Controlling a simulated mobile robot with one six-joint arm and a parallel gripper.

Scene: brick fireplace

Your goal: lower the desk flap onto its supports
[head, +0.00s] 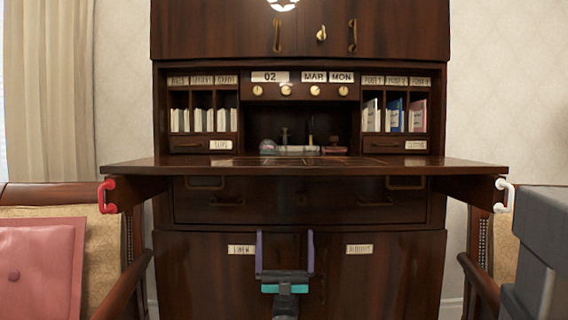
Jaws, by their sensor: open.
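The desk flap (290,164) of the dark wooden secretary desk is down and looks level, its front edge facing me. A support arm with a red handle (106,196) sticks out under the flap at the left. Another support with a white handle (504,195) sticks out under it at the right. The flap appears to rest on both, though I cannot see the contact clearly. My gripper (285,250) is open and empty, fingers pointing up, below the flap and in front of the lower cabinet doors.
Chairs flank the desk, one at the left with a pink cushion (40,265). A grey block-like shape (545,235) fills the right edge. Pigeonholes hold books and papers (395,115); small items stand behind the flap. The flap's top is largely clear.

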